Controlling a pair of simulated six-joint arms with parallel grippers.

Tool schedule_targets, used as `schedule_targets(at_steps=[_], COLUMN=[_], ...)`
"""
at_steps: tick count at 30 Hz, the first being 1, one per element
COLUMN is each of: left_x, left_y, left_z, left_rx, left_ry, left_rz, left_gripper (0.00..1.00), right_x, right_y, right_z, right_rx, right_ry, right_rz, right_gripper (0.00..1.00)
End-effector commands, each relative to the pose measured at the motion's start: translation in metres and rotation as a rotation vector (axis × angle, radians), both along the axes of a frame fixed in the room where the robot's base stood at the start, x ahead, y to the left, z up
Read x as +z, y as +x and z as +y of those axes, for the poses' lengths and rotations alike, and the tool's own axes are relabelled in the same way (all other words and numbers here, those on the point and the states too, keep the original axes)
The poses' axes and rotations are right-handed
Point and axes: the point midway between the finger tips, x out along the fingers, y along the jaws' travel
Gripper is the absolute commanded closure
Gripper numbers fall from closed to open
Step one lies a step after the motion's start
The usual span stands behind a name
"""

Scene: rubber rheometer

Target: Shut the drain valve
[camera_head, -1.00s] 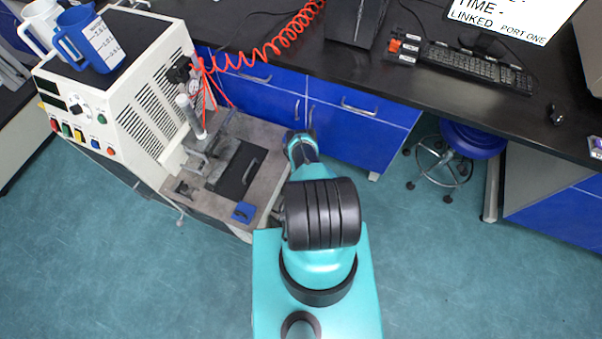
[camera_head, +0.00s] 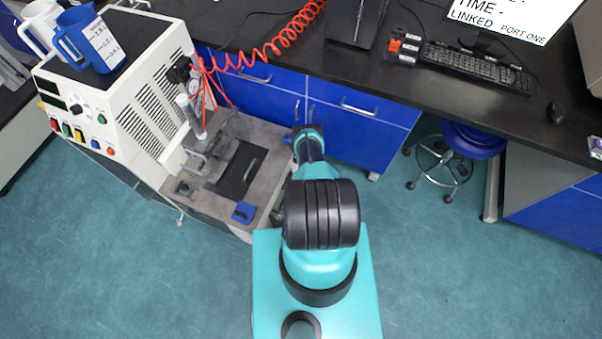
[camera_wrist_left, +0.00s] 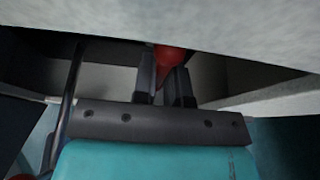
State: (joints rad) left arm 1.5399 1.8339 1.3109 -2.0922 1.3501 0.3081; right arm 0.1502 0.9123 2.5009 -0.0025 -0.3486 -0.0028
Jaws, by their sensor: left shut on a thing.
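In the left wrist view my left gripper (camera_wrist_left: 163,88) is under a pale overhanging surface. Its dark fingers are shut on a red part (camera_wrist_left: 171,57), seemingly the drain valve's handle. The rest of the valve is hidden, so its position cannot be told. In the head view my left arm reaches up beside the rheometer's grey platform (camera_head: 268,150); its fingers and the valve are hidden there. My right gripper is in neither view.
The cream rheometer cabinet (camera_head: 150,92) stands at left with two jugs on top. A blue block (camera_head: 243,212) sits on the platform's front corner. Blue drawers (camera_head: 355,125) under the black bench stand just beyond my arm. Open floor lies in front.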

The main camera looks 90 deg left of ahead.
Motion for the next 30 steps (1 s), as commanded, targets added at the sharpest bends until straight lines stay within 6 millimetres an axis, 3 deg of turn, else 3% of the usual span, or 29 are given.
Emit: schedule_targets(at_steps=[8,9,16,25,30], left_x=[-0.001,-0.001,0.000,0.000,0.004], left_y=[0.000,0.000,0.000,0.001,0.011], left_z=[0.000,0.000,0.000,-0.001,-0.005], left_rx=[-0.002,-0.002,-0.001,-0.001,-0.002], left_ry=[-0.003,-0.003,-0.001,-0.001,-0.001], left_rz=[-0.002,-0.002,-0.001,-0.001,-0.001], left_gripper=[1.00,0.84,0.62,0.62,0.62], right_x=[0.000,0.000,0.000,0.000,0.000], right_y=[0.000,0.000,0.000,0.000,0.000], right_z=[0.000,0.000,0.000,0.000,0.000], right_rx=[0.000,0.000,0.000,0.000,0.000], right_ry=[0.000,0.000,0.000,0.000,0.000], right_rz=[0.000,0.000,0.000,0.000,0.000], right_gripper=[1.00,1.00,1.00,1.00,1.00])
